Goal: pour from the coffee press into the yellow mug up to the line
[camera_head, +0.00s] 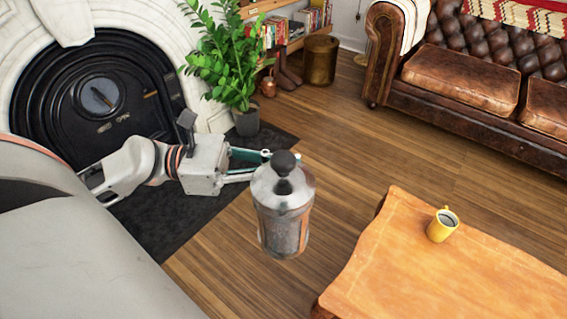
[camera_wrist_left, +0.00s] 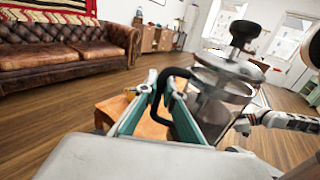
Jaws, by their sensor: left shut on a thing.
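The coffee press (camera_head: 285,222) is a glass and metal cylinder with a black plunger knob. It hangs roughly upright over the floor, left of the wooden table. My left gripper (camera_head: 262,166) is shut on its black handle, which shows between the fingers in the left wrist view (camera_wrist_left: 160,100). How much coffee the press holds is unclear. The yellow mug (camera_head: 438,229) stands upright on the table, apart from the press, and looks dark inside; its line cannot be made out. At the right of the wrist view, my right gripper (camera_wrist_left: 244,124) is partly hidden behind the press, too small to read.
The wooden table (camera_head: 400,275) fills the lower right, mostly bare around the mug. A brown leather sofa (camera_head: 460,80) stands behind it. A potted plant (camera_head: 230,65) and a black fireplace (camera_head: 95,95) are at the back left. Open floor lies between.

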